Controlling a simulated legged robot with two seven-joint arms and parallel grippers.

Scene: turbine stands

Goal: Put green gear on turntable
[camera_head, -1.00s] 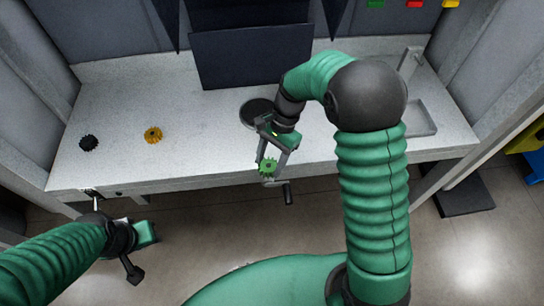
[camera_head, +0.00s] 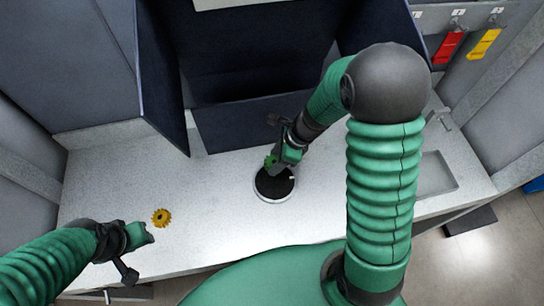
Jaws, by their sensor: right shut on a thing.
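The turntable (camera_head: 274,190) is a dark round disc with a pale rim, set in the worktop in front of the dark panel. My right gripper (camera_head: 274,160) is over its far edge, shut on the green gear (camera_head: 269,162). Only a small part of the gear shows beside the fingers. I cannot tell whether the gear touches the disc. My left gripper (camera_head: 145,235) is low at the left, over the front part of the worktop. Its fingers are too unclear to tell whether they are open.
A yellow gear (camera_head: 161,217) lies on the worktop (camera_head: 220,220) just beyond my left gripper. A dark panel (camera_head: 250,122) stands behind the turntable. A shallow sink (camera_head: 436,172) is at the right. Red (camera_head: 447,47) and yellow (camera_head: 484,43) tags hang at the upper right.

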